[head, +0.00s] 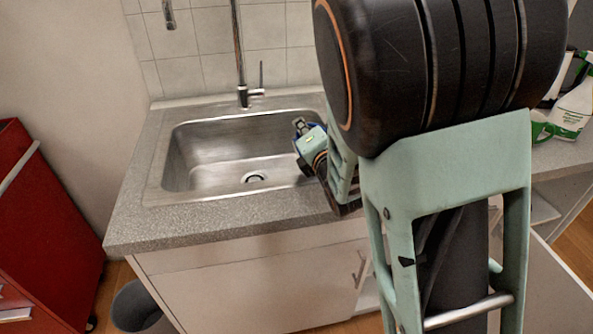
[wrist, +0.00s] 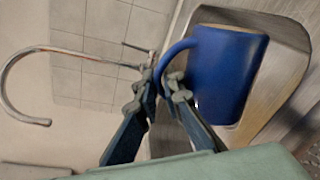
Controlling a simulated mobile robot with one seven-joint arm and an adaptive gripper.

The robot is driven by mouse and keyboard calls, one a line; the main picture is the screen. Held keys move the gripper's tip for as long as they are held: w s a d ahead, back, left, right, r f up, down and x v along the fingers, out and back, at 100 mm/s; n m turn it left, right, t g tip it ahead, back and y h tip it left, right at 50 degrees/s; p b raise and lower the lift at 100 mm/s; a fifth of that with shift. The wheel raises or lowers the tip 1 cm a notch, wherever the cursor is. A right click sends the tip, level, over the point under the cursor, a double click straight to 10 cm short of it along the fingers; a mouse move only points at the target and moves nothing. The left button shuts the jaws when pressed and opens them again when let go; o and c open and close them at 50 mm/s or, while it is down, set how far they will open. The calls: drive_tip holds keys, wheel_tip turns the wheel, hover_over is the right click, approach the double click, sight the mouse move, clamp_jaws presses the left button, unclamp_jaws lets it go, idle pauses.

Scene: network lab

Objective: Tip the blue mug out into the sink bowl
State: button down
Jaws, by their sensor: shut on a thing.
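The blue mug (wrist: 225,75) shows in the wrist view, held by its handle (wrist: 172,65). Judged against the tap, it is tilted well over onto its side; its contents cannot be made out. My gripper (wrist: 165,88) is shut on the handle. In the head view my gripper (head: 303,128) is over the right part of the steel sink bowl (head: 205,150). There the mug is mostly hidden behind my own arm. The sink bowl also shows behind the mug in the wrist view (wrist: 283,40).
A tall tap (head: 243,95) stands behind the bowl; its curved spout shows in the wrist view (wrist: 20,65). A grey counter (head: 180,230) surrounds the sink. A red cabinet (head: 45,230) is at the left.

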drive_tip(key=shift+w+d+m, duration=0.25)
drive_tip(key=shift+d+m, duration=0.25)
drive_tip(key=shift+d, duration=0.05)
drive_tip(key=shift+w+d+r+m+p, duration=0.2)
drive_tip(key=shift+d+r+m+p, duration=0.4)
drive_tip(key=shift+p, duration=0.25)
drive_tip(key=shift+w+d+r+m+y+p, duration=0.2)
drive_tip(key=shift+d+r+m+p, duration=0.2)
drive_tip(key=shift+p, duration=0.25)
drive_tip(key=shift+w+d+r+m+y+p, duration=0.1)
drive_tip(key=shift+d+r+m+y+p, duration=0.15)
drive_tip(key=shift+d+m+p, duration=0.3)
drive_tip(key=shift+w+d+r+m+g+y, duration=0.15)
drive_tip(key=shift+w+d+r+m, duration=0.15)
drive_tip(key=shift+d+r, duration=0.25)
drive_tip(key=shift+w+d+r+m+g+y, duration=0.1)
drive_tip(key=shift+w+d+r+m+g, duration=0.05)
drive_tip(key=shift+d+r+m, duration=0.35)
drive_tip(key=shift+w+d+f+b, duration=0.1)
drive_tip(key=shift+d+f+b, duration=0.2)
drive_tip(key=shift+f+b, duration=0.45)
drive_tip(key=shift+w+d+f+m+b, duration=0.15)
drive_tip(key=shift+d+m+b, duration=0.25)
drive_tip(key=shift+m+b, duration=0.35)
drive_tip(key=w+d+r+m+y, duration=0.2)
drive_tip(key=w+d+r+m, duration=0.1)
drive_tip(key=d+m, duration=0.6)
drive_tip(key=shift+w+d+m+t, duration=0.2)
drive_tip(key=shift+w+m+t, duration=0.15)
drive_tip(key=shift+m, duration=0.75)
